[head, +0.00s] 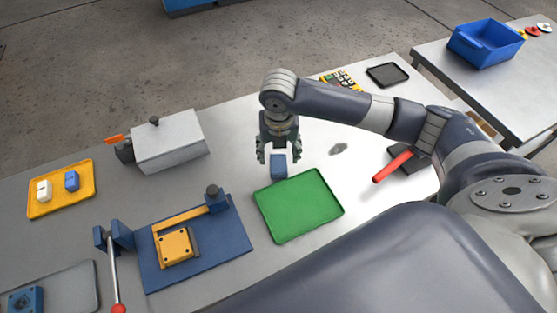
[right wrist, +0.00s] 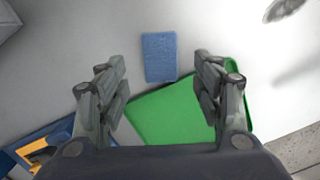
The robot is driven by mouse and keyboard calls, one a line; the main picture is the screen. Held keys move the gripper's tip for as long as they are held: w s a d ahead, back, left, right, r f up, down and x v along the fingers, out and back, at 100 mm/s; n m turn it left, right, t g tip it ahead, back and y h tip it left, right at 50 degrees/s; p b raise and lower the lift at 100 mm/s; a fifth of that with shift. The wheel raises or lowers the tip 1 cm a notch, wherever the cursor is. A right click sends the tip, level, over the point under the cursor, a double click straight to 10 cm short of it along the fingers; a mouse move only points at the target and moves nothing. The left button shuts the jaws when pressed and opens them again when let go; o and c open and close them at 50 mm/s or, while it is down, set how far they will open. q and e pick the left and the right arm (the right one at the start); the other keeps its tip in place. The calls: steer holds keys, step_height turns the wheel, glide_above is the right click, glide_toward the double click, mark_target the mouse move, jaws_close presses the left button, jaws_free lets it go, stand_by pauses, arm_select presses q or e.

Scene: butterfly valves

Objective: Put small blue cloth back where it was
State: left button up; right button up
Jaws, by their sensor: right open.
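The small blue cloth (head: 279,167) lies flat on the grey table, just behind the green tray (head: 299,204). In the right wrist view the cloth (right wrist: 159,57) is a blue rectangle whose near end is close to the rim of the green tray (right wrist: 165,115); I cannot tell if they touch. My right gripper (head: 279,154) is open and points down over the cloth. In the right wrist view its two fingers (right wrist: 158,70) stand apart on either side of the cloth, with nothing between them gripped. My left gripper is not in view.
A yellow tray (head: 61,204) with a white and a blue piece is at left. A grey box (head: 170,140) and a blue fixture plate (head: 225,248) stand left of the gripper. A red-handled tool (head: 392,167) lies right. A blue bin (head: 485,47) is on another table.

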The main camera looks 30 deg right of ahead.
mark_target(279, 168)
steer(key=r, duration=0.5)
steer(key=shift+s+a+r, duration=0.15)
steer(key=shift+s+r, duration=0.2)
steer(key=shift+r, duration=0.05)
